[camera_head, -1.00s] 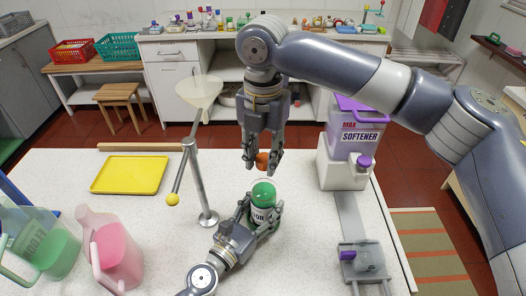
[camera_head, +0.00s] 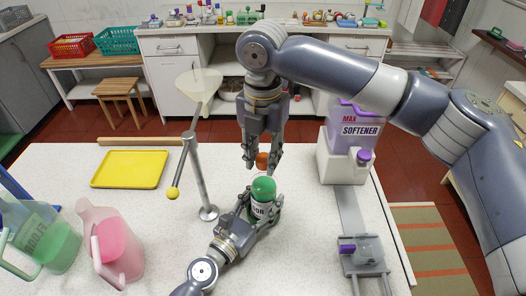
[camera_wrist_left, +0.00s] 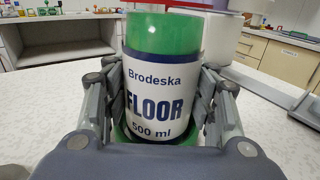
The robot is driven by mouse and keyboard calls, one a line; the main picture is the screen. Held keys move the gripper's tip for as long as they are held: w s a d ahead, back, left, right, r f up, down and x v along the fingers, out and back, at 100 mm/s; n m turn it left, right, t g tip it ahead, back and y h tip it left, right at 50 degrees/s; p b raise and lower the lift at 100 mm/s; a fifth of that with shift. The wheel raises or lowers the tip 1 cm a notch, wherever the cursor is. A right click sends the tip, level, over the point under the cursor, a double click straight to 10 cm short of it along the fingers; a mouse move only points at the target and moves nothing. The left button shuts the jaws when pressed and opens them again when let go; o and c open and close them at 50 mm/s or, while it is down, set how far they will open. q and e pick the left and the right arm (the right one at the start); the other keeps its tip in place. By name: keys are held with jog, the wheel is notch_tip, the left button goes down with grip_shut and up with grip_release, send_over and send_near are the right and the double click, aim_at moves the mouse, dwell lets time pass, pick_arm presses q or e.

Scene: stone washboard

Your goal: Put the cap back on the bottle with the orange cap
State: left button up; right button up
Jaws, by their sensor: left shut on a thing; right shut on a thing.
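The bottle (camera_head: 263,198) has green liquid in its upper part and a white label reading "FLOOR"; it stands upright on the white table. My left gripper (camera_head: 262,207) is shut on it from the front. My right gripper (camera_head: 262,158) points down above the bottle, shut on the orange cap (camera_head: 262,160). The cap is above the bottle's top and looks slightly apart from it; the exact gap is hard to tell.
A metal stand (camera_head: 205,195) with a funnel is left of the bottle. A yellow tray (camera_head: 130,169), a pink jug (camera_head: 112,245) and a green jug (camera_head: 45,240) are at the left. A purple softener jug (camera_head: 357,130) and a metal fixture (camera_head: 365,252) are at the right.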

jog(key=shift+f, duration=0.5)
dwell(0.4)
